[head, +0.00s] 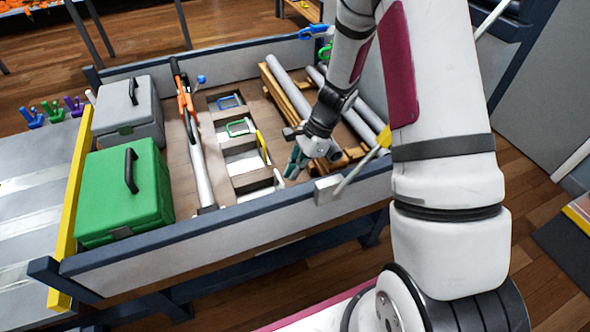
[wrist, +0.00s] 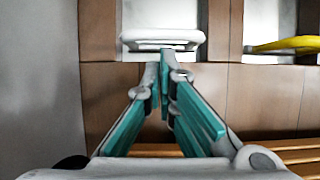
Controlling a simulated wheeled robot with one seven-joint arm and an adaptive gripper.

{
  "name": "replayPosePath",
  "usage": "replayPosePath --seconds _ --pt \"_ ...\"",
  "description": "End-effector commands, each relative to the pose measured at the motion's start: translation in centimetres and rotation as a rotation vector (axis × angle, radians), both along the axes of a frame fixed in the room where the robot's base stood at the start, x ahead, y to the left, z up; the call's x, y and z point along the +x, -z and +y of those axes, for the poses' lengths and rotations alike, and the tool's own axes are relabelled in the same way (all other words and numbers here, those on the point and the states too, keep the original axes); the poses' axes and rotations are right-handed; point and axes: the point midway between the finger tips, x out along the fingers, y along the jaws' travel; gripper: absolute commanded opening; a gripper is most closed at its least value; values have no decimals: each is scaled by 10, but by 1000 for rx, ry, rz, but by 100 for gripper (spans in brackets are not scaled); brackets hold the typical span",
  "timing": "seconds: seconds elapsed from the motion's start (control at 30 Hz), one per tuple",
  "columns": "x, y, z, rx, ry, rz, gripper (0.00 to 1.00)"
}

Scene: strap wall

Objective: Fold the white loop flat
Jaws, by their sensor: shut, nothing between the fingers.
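The white loop (wrist: 162,38) shows at the top middle of the wrist view, in front of a pale panel set in brown wood. In the head view the white loop (head: 279,179) is a small shape at the near end of the row of coloured loops. My gripper (wrist: 166,62) has its teal fingers together and empty. Its tips are just below the loop's lower edge in the wrist view; I cannot tell whether they touch it. In the head view my gripper (head: 293,170) is just right of the loop. The loop's exact tilt is unclear.
Yellow (head: 262,146), green (head: 238,127) and blue (head: 228,101) loops run up the same row. A green case (head: 110,200) and a grey case (head: 128,108) stand left. Grey tubes (head: 290,85) and timber lie right. The bin's near wall (head: 225,238) is close to my arm.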

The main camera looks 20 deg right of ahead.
Motion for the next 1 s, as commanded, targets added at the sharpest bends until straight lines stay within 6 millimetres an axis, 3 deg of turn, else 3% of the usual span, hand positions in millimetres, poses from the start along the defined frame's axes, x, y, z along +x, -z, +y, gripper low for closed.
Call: replayPosePath --seconds 1.0 --pt "-1 -8 18 -173 -6 1 0"
